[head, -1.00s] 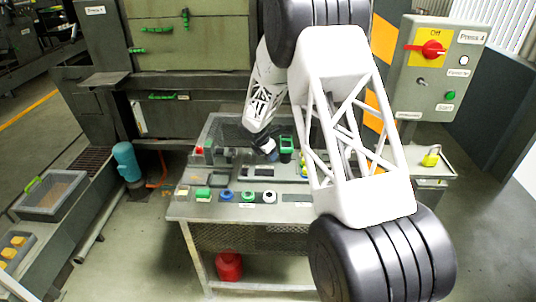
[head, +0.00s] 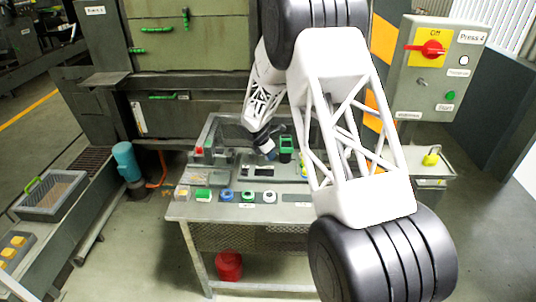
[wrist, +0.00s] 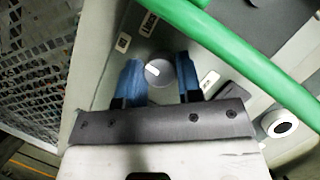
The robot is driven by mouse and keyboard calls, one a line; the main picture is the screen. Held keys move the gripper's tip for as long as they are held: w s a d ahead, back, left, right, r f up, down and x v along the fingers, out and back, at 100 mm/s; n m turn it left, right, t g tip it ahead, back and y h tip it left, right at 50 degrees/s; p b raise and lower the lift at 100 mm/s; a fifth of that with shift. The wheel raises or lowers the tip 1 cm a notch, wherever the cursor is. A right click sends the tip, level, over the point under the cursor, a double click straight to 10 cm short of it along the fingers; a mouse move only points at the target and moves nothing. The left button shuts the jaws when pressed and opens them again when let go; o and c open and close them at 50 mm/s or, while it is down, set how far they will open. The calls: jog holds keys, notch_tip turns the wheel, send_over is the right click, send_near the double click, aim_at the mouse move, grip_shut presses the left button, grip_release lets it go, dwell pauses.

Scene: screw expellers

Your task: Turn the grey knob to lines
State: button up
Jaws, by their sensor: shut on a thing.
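The grey knob (wrist: 176,68) is round with a short white mark on its face. In the wrist view it sits between the blue fingers of my gripper (wrist: 160,76), which are shut on it. The white mark lies on the knob's left part and slants. In the head view my gripper (head: 267,148) is over the bench; the knob cannot be made out there.
A thick green bar (wrist: 240,60) crosses the wrist view close to the knob. A white round part with a dark centre (wrist: 281,126) is at the right. The bench (head: 190,212) carries a row of several coloured parts at its front. A switch box (head: 437,70) stands at the right.

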jog(key=m+g, duration=0.1)
jog(key=m, duration=0.1)
jog(key=m+g, duration=0.1)
jog(key=m, duration=0.2)
jog(key=shift+a+m+h, duration=0.1)
jog(key=shift+m+h, duration=0.2)
jog(key=shift+h, duration=0.1)
jog(key=m+g, duration=0.2)
jog(key=m, duration=0.3)
jog(key=shift+w, duration=0.15)
jog(key=shift+m, duration=0.3)
jog(key=o, duration=0.9)
jog(key=shift+r, duration=0.15)
jog(key=shift+v, duration=3.75)
jog(key=shift+w, duration=0.1)
